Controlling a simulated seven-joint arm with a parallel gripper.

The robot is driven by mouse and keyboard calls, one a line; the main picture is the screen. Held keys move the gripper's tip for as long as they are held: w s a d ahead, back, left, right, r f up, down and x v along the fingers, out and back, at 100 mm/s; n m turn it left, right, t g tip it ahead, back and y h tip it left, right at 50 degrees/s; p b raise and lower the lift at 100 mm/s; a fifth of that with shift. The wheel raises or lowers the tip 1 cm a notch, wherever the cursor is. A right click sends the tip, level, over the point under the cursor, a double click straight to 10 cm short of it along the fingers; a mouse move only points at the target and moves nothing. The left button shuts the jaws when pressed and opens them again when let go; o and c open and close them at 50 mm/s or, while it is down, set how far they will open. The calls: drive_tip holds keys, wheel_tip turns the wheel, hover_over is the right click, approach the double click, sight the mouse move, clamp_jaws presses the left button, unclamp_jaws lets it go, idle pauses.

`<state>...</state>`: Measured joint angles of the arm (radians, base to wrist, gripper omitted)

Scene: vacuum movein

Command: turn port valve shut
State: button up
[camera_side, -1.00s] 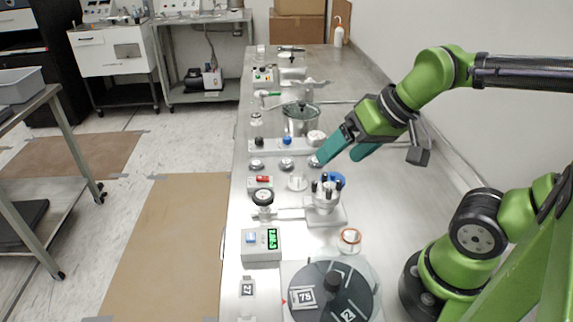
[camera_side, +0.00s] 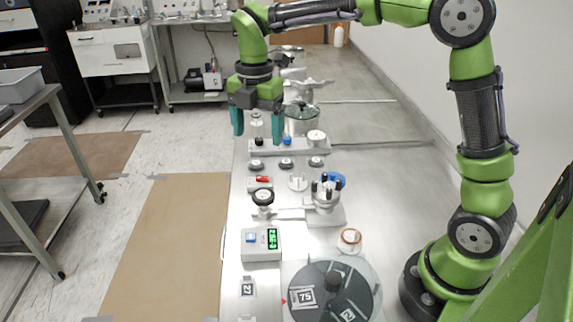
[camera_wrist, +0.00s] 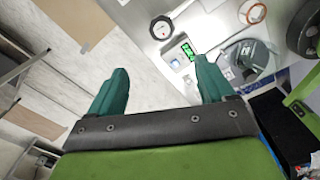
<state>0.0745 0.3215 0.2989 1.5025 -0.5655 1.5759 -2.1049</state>
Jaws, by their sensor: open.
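My gripper (camera_side: 257,128) points down with its two teal fingers apart and nothing between them. It is above the far-left part of the bench, over the white rail (camera_side: 300,147) with its black knob (camera_side: 259,142), blue knob (camera_side: 287,140) and white knob (camera_side: 316,137). I cannot tell for sure which fitting is the port valve. A blue handle (camera_side: 336,179) is beside a white fitting with black posts (camera_side: 326,195). The glass-lidded metal pot (camera_side: 302,119) is right of the fingers. The wrist view shows the open fingers of my gripper (camera_wrist: 160,72).
A round gauge (camera_side: 263,197), a box with a green display (camera_side: 262,245) and a large grey rotary disc (camera_side: 335,292) stand nearer on the bench. The red switch (camera_side: 263,179) is on a small box. The bench's right side is mostly clear.

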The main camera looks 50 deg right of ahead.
sight(263, 196)
drive_tip(key=shift+n, duration=0.5)
wheel_tip(263, 196, down, 17)
drive_tip(key=shift+s, duration=0.15)
drive_tip(key=c, duration=1.1)
